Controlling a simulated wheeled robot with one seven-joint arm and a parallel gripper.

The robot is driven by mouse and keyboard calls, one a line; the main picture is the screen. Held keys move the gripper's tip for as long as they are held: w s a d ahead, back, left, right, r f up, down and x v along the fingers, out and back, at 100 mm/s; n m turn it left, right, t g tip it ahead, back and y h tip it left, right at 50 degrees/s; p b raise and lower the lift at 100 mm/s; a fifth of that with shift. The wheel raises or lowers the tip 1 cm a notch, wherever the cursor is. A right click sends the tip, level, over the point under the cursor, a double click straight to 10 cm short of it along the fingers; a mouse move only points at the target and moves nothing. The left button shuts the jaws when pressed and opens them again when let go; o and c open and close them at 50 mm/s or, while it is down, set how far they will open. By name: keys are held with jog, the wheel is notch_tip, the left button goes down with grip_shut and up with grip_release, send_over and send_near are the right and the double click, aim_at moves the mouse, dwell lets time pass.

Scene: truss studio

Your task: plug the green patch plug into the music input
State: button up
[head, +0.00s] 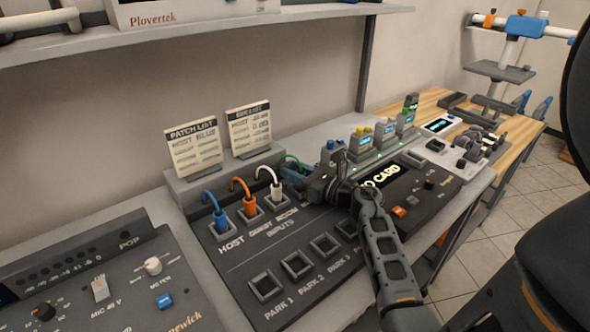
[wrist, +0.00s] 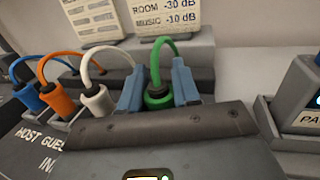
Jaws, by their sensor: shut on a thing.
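The green patch plug (wrist: 158,98) stands between the two blue fingers of my gripper (wrist: 157,84) in the wrist view, its green cable arching up and back. My gripper is shut on it. In the head view, my gripper (head: 313,183) is at the right end of the inputs row, with the green cable (head: 292,160) just behind it. The blue plug (head: 219,221), orange plug (head: 250,207) and white plug (head: 277,192) stand upright in the host, guest and room inputs. The music input is hidden by my gripper, so I cannot tell whether the green plug is in it.
Empty park sockets (head: 297,264) lie in front of the inputs. The patch list card (head: 194,148) and a second card (head: 249,128) stand behind. Several coloured-topped modules (head: 385,137) stand to the right. A shelf (head: 200,39) overhangs the back.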

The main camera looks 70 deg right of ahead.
jog(key=shift+s+f, duration=0.1)
jog(key=shift+f, duration=0.15)
dwell(0.8)
